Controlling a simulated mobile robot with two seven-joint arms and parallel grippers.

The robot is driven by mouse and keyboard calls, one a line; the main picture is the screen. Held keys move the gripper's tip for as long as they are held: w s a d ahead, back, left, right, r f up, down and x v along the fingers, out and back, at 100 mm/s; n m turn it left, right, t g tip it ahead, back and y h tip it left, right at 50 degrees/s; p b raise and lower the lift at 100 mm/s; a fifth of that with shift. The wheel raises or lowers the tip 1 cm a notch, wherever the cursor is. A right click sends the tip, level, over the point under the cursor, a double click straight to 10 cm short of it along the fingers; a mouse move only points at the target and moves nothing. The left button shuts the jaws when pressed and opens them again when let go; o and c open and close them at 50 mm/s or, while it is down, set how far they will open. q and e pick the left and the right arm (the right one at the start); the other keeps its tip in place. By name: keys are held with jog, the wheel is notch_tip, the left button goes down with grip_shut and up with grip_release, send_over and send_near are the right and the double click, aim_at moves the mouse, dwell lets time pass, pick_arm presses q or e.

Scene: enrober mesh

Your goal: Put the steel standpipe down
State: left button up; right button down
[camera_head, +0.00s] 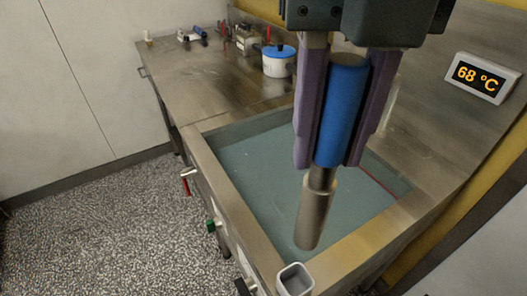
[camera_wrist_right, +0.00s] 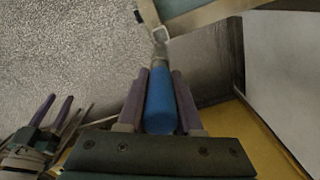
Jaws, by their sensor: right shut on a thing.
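The steel standpipe (camera_head: 314,212) has a blue sleeve (camera_head: 342,110) at its upper part and a bare metal lower end. My right gripper (camera_head: 330,160) is shut on the blue sleeve, one purple finger on each side. The pipe hangs slightly tilted in front of the blue-green sunken basin (camera_head: 250,170). In the right wrist view the blue sleeve (camera_wrist_right: 160,102) lies between the fingers. My left gripper (camera_wrist_right: 53,112) shows at the lower left of that view, its purple fingers apart and empty. It is not in the head view.
A small square grey open-topped holder (camera_head: 295,281) is at the basin's near edge, below the pipe. A blue-lidded white pot (camera_head: 279,61) and small items stand on the steel worktop (camera_head: 205,85) behind. A display (camera_head: 482,78) reading 68 °C is at the right.

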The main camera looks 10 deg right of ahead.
notch_tip(320, 180, down, 17)
jog(key=shift+f, duration=0.2)
jog(key=shift+d+f, duration=0.1)
jog(key=shift+f, duration=0.1)
jog(key=c, duration=0.6)
grip_release()
jog(key=shift+r, duration=0.1)
